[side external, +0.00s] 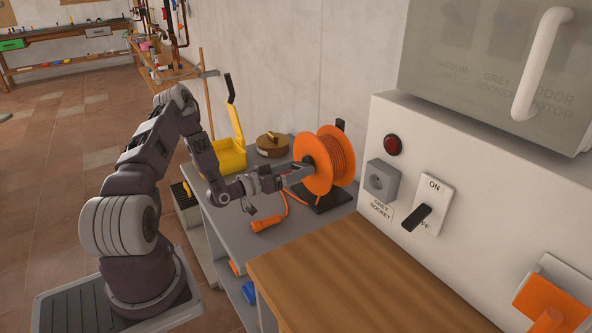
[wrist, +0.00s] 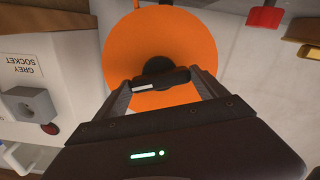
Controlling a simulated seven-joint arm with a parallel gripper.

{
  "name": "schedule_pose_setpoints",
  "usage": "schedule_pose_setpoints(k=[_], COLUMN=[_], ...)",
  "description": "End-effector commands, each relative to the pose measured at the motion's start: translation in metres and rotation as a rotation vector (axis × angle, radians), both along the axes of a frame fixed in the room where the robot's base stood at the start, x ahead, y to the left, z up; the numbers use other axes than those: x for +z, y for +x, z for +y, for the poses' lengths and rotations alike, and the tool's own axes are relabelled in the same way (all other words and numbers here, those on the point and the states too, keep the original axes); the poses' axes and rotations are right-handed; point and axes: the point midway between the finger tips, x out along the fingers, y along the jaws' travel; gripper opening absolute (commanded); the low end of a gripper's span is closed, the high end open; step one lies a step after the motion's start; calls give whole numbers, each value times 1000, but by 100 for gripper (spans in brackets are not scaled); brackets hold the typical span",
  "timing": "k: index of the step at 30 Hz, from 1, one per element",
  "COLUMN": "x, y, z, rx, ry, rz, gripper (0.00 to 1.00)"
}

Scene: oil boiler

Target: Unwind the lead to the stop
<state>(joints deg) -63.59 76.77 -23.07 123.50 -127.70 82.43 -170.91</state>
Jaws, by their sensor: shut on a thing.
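An orange reel (side external: 318,165) wound with orange lead (side external: 340,152) stands on a black stand at the back of the grey bench. Its orange face (wrist: 140,45) fills the middle of the wrist view. My gripper (side external: 304,169) is at the face of the reel. In the wrist view, my gripper (wrist: 162,84) has its fingers at both ends of a black handle (wrist: 165,80) with a white stripe, in front of the dark hub. The lead's loose end runs down to an orange plug (side external: 262,224) lying on the bench.
A grey socket (side external: 380,180), red lamp (side external: 392,145) and ON/OFF switch (side external: 427,205) are on the white panel at the right. A wooden worktop (side external: 330,275) lies in front.

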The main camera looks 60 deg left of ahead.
Motion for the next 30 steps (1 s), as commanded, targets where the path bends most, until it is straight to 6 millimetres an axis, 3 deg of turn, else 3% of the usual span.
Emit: schedule_pose_setpoints(k=[11,12,15,23,30], x=[-1,-1,-1,-1,-2], y=[-1,-1,-1,-7,-55], z=[0,0,0,0,0], rx=[1,1,1,0,0], ry=[-5,-5,-4,-2,-4], rz=[4,3,3,2,5], gripper=[41,86,100,100,100])
